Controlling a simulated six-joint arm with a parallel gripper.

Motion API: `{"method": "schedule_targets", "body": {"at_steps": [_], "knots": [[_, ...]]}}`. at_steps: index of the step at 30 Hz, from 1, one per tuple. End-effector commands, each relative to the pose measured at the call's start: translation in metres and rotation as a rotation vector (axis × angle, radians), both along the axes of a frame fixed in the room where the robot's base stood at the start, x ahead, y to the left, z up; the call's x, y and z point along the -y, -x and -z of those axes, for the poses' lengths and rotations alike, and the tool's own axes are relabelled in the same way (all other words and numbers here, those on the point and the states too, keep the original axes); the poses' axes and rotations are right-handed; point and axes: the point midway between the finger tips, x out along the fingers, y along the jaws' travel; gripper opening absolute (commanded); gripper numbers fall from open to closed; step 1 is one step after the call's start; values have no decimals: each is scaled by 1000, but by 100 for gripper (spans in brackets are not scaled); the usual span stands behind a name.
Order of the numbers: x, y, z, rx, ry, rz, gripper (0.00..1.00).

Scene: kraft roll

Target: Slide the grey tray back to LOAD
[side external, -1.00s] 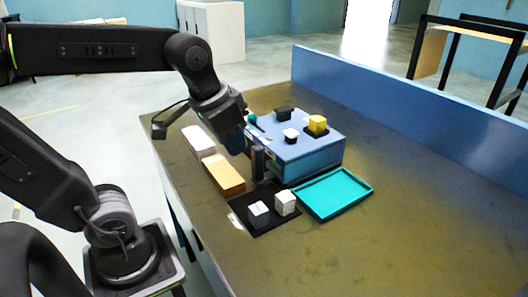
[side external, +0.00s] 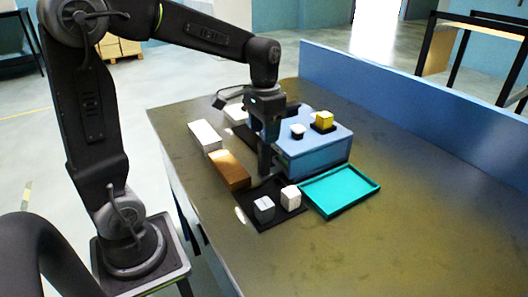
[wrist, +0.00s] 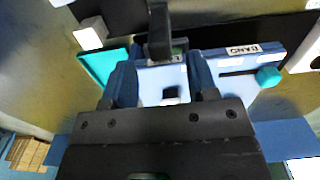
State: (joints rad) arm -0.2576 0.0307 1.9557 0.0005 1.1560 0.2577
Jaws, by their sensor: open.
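No tray that is plainly grey can be picked out. A blue box (side external: 322,158) stands on the table. In the wrist view, a pale blue-grey surface (wrist: 160,80) lies between my fingers, with a black upright piece (wrist: 160,35) at its far side and a small, partly hidden label beside it. I cannot tell whether this surface is the tray. My gripper (side external: 265,168) points down at the box's left side, close to it; contact is unclear. It also shows in the wrist view (wrist: 162,75), jaws apart. No LOAD mark is fully readable.
A teal tray (side external: 340,187) lies right of a black mat (side external: 270,216) holding two pale cubes. A yellow cube (side external: 324,119) is on the box. A brown block (side external: 229,170) and white block (side external: 205,136) lie left. A teal knob (wrist: 268,76) sits by a slot. Front-right table is clear.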

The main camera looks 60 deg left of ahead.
Motion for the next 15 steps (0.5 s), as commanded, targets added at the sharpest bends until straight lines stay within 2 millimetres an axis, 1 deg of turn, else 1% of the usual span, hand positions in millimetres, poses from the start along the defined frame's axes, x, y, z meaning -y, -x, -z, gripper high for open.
{"method": "schedule_targets", "body": {"at_steps": [1, 6, 10, 15], "knots": [[0, 1, 12, -6, 1, 0, 53], [0, 1, 42, -3, 1, 0, 53], [0, 1, 57, -3, 0, 0, 53], [0, 0, 66, 0, -1, 0, 53]]}}
